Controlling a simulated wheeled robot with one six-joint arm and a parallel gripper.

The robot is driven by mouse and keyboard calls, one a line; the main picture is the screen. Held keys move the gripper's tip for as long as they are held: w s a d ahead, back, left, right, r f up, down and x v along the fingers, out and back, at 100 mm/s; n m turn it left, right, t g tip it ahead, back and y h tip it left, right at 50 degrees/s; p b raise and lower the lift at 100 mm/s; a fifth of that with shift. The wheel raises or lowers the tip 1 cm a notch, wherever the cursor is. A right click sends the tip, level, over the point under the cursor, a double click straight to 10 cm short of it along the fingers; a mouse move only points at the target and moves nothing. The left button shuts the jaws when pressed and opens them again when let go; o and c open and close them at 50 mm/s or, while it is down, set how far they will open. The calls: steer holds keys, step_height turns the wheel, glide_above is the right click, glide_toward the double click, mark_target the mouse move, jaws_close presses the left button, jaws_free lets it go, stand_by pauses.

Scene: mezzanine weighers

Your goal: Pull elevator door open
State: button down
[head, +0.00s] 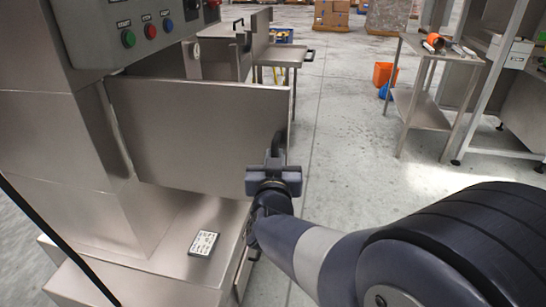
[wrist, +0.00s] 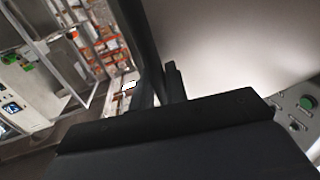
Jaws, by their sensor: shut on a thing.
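The elevator door (head: 190,130) is a flat grey metal panel below a control panel, in the middle left of the head view. Its left edge meets the machine's column. Its right edge stands out over the lower housing. A dark handle (head: 283,138) sits at its right edge. My gripper (head: 274,160) is shut on this handle; the fingers partly hide it. In the wrist view my gripper (wrist: 172,85) shows dark fingers close to the pale, blurred door surface (wrist: 225,45). The exact contact is hard to see there.
The control panel (head: 140,25) has green, red and blue buttons. A labelled device (head: 204,243) lies on the lower housing. A steel table (head: 425,100) stands at right, with an orange bin (head: 384,74) beside it. The floor between the machine and table is clear.

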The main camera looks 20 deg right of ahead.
stand_by(0.3)
steer(key=c, duration=1.5)
jaws_free()
steer(key=shift+p+v, duration=1.3)
steer(key=shift+v, duration=4.15)
steer(key=shift+w+d, duration=0.1)
steer(key=shift+b+x, duration=1.3)
steer(key=shift+x, duration=4)
